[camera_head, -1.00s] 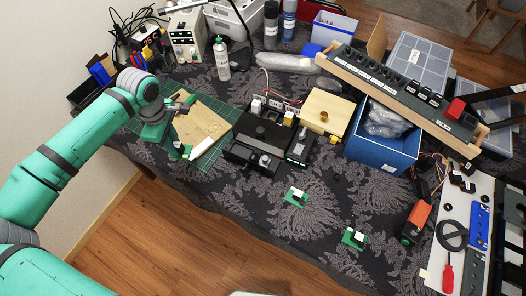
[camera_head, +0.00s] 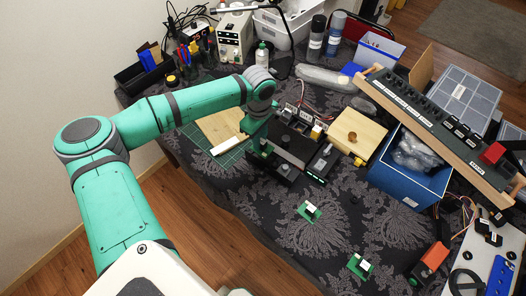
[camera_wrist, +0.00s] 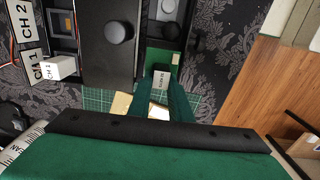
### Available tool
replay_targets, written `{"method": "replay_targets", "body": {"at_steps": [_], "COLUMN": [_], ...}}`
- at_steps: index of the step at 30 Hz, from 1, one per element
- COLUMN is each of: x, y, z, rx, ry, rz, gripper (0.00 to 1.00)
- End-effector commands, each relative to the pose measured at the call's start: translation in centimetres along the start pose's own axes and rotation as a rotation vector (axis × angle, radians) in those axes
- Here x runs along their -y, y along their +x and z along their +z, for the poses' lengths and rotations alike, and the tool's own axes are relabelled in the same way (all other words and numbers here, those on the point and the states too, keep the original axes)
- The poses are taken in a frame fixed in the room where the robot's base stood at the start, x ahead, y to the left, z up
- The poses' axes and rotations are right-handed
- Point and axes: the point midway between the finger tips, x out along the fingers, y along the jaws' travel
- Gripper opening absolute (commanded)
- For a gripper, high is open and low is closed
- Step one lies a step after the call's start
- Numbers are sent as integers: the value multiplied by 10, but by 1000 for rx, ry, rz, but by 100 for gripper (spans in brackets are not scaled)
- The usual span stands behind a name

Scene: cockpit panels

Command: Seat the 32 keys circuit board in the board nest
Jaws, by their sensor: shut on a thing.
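My gripper (camera_wrist: 160,95) is shut on a small green circuit board (camera_wrist: 161,56) with a white label (camera_wrist: 158,78) that seems to read 32 KEYS. In the wrist view the board's end reaches the near end of a dark channel beside the black knobbed unit; I take that channel to be the board nest (camera_wrist: 168,12). I cannot tell whether the board is above it or touching it. In the head view my gripper (camera_head: 259,146) hangs at the left of the black unit (camera_head: 296,146), and the arm largely hides the held board.
Two other green boards with white labels lie on the cloth, one in the middle (camera_head: 309,211) and one nearer the front (camera_head: 360,265). A wooden box (camera_head: 357,135) and blue bin (camera_head: 408,180) stand right of the unit. A green mat (camera_head: 195,135) lies left.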

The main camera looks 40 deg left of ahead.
Motion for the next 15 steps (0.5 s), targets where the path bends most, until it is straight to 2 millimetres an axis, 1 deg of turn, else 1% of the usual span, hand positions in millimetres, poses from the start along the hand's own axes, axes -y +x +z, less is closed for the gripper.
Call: {"method": "replay_targets", "body": {"at_steps": [1, 3, 10, 15], "x": [0, 0, 0, 0], "y": [8, 17, 32, 55], "z": [0, 0, 0, 0], "rx": [0, 0, 0, -1], "ry": [0, 0, 0, 2], "rz": [-1, -1, 0, -1], "gripper": [0, 0, 0, 0]}}
